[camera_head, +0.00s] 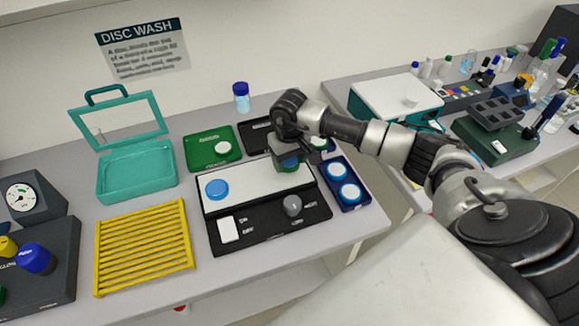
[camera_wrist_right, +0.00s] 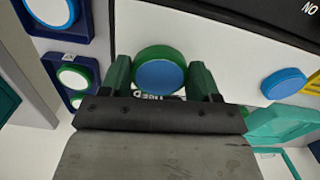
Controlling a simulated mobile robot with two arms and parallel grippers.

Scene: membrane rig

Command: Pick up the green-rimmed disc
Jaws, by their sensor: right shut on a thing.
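The green-rimmed disc (camera_wrist_right: 160,78) has a blue face and sits between the fingers of my right gripper (camera_wrist_right: 162,80) in the right wrist view. The gripper is shut on it. In the head view my right gripper (camera_head: 288,160) is over the back right of the black station's white panel (camera_head: 255,182), and the disc is mostly hidden beneath it. I cannot tell whether the disc touches the panel. My left gripper is in neither view.
A blue disc (camera_head: 216,188) lies on the panel's left. A navy tray (camera_head: 362,206) with blue-rimmed discs stands to the right. A green mat (camera_head: 200,155) with a white disc, a yellow rack (camera_head: 145,248) and a teal box (camera_head: 137,180) are to the left.

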